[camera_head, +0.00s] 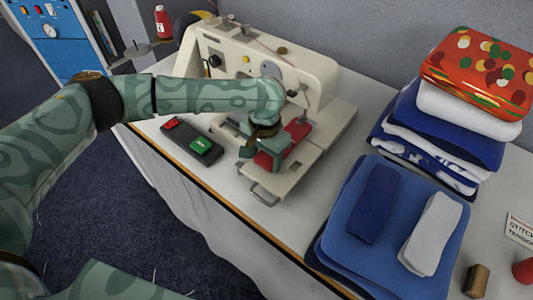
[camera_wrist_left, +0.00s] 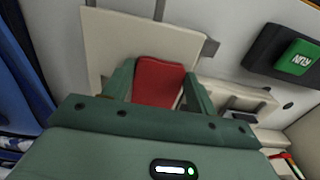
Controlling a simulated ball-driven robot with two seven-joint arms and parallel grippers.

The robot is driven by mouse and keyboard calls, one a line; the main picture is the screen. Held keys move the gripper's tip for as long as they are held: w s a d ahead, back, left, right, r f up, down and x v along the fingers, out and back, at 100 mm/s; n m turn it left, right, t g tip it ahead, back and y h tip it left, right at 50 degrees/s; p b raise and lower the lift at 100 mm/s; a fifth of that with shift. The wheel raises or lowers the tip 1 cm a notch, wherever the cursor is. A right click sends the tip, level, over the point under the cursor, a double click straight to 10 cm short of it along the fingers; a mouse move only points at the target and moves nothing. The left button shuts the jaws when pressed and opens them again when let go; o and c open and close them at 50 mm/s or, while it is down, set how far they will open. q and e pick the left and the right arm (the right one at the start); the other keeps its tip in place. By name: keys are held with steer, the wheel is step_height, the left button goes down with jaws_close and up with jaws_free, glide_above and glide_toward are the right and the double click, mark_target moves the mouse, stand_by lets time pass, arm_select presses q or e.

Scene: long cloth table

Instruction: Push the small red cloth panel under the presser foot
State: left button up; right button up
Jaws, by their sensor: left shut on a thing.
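The small red cloth panel (camera_head: 298,130) lies on the flat bed of the cream sewing machine (camera_head: 310,75), stretching from under my gripper toward the machine head. My left gripper (camera_head: 266,150) is low over the bed, shut on the panel. In the left wrist view the red panel (camera_wrist_left: 158,82) sits between the two green fingers of my left gripper (camera_wrist_left: 160,92). The presser foot cannot be made out clearly, so I cannot tell whether the panel's far end is under it. My right gripper is not in view.
A control box (camera_head: 192,140) with red and green buttons lies left of the bed; its green button (camera_wrist_left: 300,57) also shows in the wrist view. Folded blue cloths (camera_head: 365,265) and a taller cloth stack (camera_head: 440,140) stand right. A red thread spool (camera_head: 163,24) stands behind.

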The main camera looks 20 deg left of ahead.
arm_select(q)
steer(key=shift+w, duration=0.15)
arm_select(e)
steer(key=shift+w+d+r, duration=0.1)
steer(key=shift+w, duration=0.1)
arm_select(q)
steer(key=o, duration=1.1)
step_height(320, 180, up, 16)
steer(key=p, duration=0.7)
steer(key=shift+r, duration=0.15)
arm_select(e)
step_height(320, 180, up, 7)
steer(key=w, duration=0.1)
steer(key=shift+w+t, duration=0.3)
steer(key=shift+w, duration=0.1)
